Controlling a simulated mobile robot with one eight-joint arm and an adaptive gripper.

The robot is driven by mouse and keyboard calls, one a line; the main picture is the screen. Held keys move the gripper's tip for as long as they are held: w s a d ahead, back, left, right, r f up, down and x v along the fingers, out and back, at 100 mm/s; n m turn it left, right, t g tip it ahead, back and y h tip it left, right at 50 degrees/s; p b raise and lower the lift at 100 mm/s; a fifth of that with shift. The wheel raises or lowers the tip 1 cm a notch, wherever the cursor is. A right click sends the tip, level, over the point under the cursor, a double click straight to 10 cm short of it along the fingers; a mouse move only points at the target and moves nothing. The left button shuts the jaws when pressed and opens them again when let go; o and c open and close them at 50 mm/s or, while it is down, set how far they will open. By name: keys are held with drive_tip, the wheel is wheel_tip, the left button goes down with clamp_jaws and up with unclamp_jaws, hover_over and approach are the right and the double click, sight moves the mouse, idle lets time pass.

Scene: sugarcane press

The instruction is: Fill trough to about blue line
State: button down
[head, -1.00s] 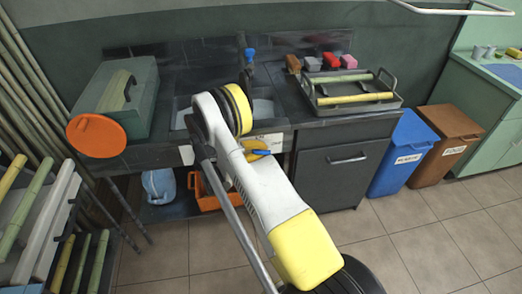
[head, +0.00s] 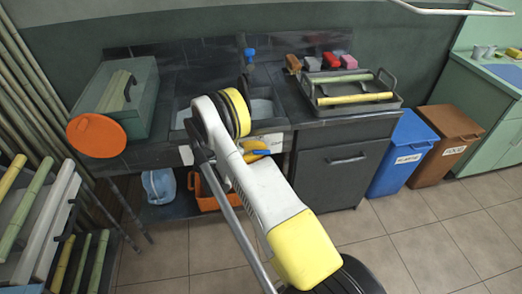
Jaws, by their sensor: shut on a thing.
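The trough, seen as a pale basin (head: 263,108) set into the dark counter, is partly covered by my arm. The blue line and any water level in it cannot be made out. A small blue knob (head: 250,52) stands at the back of the basin on a dark fitting that looks like a tap. My white and yellow arm rises from the bottom and bends over the basin's front. My gripper cannot be made out behind it. A small yellow piece with a blue bar (head: 262,152) shows beside the arm below the counter edge; I cannot tell what it is.
A green box (head: 139,107) and an orange disc (head: 96,135) are at the left. A dark tray (head: 372,101) with cane pieces sits right of the basin. Blue (head: 405,150) and brown (head: 449,140) bins stand at the right. The tiled floor in front is open.

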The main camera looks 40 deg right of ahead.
drive_tip(key=c, duration=1.3)
unclamp_jaws()
drive_tip(key=v, duration=1.2)
drive_tip(key=shift+s+f, duration=0.1)
